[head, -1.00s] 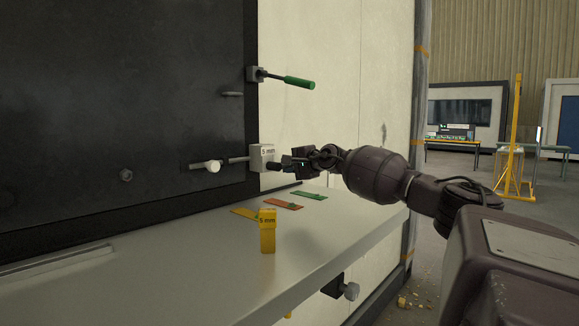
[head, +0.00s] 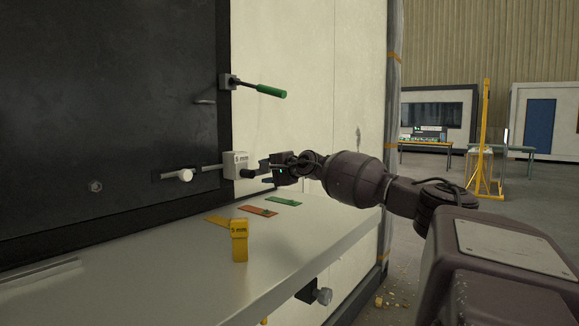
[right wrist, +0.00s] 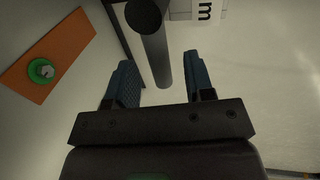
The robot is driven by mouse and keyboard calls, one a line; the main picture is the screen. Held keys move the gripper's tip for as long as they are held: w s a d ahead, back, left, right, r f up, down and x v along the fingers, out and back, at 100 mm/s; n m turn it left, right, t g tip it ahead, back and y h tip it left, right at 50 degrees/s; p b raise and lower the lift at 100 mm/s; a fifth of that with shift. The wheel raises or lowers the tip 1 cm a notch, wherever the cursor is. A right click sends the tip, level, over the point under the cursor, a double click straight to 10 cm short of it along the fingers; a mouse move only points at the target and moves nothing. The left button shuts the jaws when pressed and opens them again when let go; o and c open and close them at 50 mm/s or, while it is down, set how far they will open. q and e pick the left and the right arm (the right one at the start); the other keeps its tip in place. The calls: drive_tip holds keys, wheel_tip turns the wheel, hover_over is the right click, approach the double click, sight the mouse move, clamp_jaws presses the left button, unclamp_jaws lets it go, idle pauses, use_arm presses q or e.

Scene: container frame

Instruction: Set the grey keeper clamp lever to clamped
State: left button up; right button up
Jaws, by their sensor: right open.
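In the right wrist view the grip (right wrist: 145,15) and a grey shaft (right wrist: 161,65) appear between the two blue fingers (right wrist: 158,75), with gaps at both sides. The lever's exact set position is hard to tell. My left gripper is out of view.
A green-handled lever (head: 270,91) is above. A bolt with a pale knob (head: 185,175) lies left of the block. Below, the grey shelf (head: 170,250) carries a yellow block (head: 239,242) and orange (head: 257,211) and green (head: 284,202) tags.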

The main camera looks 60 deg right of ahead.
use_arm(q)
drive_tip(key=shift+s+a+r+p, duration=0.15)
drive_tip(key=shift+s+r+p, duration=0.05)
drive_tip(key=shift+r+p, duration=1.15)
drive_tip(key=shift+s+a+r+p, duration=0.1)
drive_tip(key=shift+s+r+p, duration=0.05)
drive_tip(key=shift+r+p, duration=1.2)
use_arm(e)
drive_tip(key=v, duration=0.9)
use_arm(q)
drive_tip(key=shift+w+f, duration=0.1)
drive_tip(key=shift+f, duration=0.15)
